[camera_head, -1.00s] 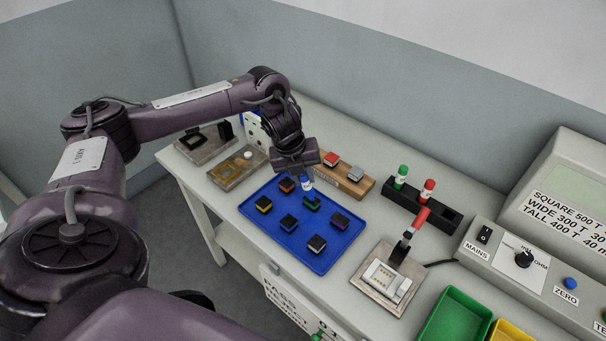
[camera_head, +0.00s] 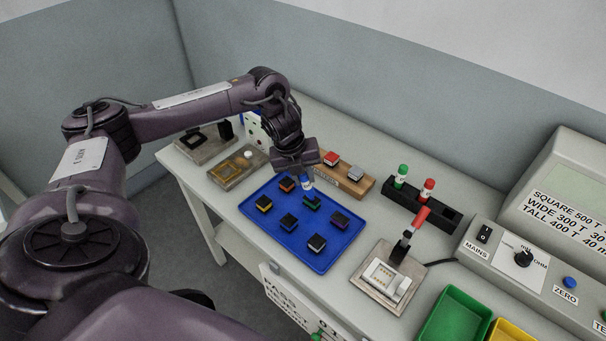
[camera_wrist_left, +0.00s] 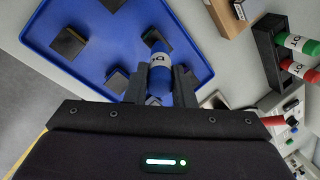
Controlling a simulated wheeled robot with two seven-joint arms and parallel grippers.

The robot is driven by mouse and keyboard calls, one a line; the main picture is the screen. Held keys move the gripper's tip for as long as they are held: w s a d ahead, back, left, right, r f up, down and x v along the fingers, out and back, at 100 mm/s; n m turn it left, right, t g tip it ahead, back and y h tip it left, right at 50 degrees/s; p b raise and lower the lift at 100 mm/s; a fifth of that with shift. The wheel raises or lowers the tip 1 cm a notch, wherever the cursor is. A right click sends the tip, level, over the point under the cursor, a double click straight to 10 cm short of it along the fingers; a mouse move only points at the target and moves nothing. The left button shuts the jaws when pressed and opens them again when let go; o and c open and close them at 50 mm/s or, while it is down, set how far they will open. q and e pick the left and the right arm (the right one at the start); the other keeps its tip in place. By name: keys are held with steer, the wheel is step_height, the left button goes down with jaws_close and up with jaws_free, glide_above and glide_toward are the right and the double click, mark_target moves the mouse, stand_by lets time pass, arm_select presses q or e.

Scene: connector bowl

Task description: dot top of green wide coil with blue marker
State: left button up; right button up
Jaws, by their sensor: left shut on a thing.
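My left gripper (camera_head: 303,172) points down over the blue tray (camera_head: 330,258) and is shut on the blue marker (camera_head: 306,182). The marker also shows between the fingers in the left wrist view (camera_wrist_left: 160,72), with a white label band. The green coil (camera_head: 312,203), dark-topped, sits in the tray just below the marker, which partly overlaps it in the head view. I cannot tell whether the tip touches its top. My right gripper is not in view.
Other dark-topped coils, such as the yellow one (camera_head: 264,204) and purple one (camera_head: 340,220), surround the green one. A black marker rack (camera_head: 447,216) holds green and red markers. A wooden block (camera_head: 352,186) stands behind the tray; a test fixture (camera_head: 388,284) stands to its right.

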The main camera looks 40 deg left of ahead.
arm_select(q)
step_height(320, 180, up, 7)
steer(key=p, duration=0.6)
stand_by(0.3)
stand_by(0.4)
